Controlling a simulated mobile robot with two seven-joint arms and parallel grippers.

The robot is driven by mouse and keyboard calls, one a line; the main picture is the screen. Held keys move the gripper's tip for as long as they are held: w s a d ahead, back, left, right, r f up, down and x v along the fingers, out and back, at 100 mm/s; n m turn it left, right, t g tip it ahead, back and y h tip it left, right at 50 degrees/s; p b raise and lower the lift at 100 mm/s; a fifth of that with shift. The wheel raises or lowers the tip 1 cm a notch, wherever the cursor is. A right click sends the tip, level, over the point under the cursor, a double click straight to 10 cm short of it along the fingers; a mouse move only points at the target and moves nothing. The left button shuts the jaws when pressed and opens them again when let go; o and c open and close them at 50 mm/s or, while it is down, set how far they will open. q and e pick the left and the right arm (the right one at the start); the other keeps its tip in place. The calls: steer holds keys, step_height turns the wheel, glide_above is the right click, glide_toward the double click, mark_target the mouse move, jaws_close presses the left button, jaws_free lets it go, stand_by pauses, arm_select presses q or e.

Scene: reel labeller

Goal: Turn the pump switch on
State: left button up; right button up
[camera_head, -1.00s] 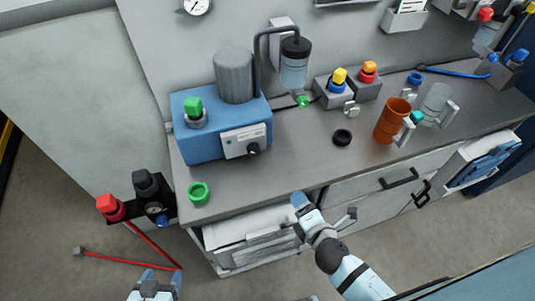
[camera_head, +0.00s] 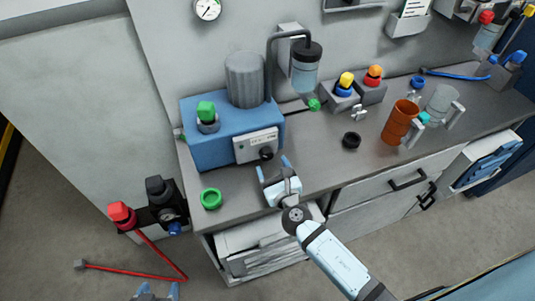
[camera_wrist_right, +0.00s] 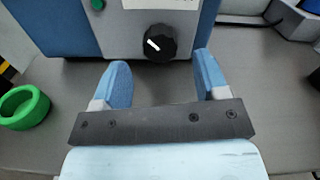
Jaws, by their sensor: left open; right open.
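The blue pump box (camera_head: 210,145) stands on the counter with a grey cylinder and a green cap on top. Its front has a pale panel (camera_head: 250,145) with a black rotary switch (camera_head: 266,153). In the right wrist view the switch (camera_wrist_right: 160,43) shows a white mark pointing to the upper left. My right gripper (camera_head: 273,168) is open and empty just in front of the switch, apart from it; its fingers (camera_wrist_right: 163,85) show below the knob in the wrist view. My left gripper (camera_head: 158,292) is open at the bottom edge, partly cut off, away from the counter.
A green ring (camera_head: 211,199) lies at the counter's front left, and a black ring (camera_head: 351,140) lies further right. An orange mug (camera_head: 399,122) and a clear mug (camera_head: 440,103) stand to the right. A bottle (camera_head: 305,68) hangs behind the pump's right side.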

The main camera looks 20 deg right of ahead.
mark_target(268, 157)
steer(key=shift+w+a, duration=0.1)
steer(key=shift+w, duration=2.25)
steer(key=c, duration=0.9)
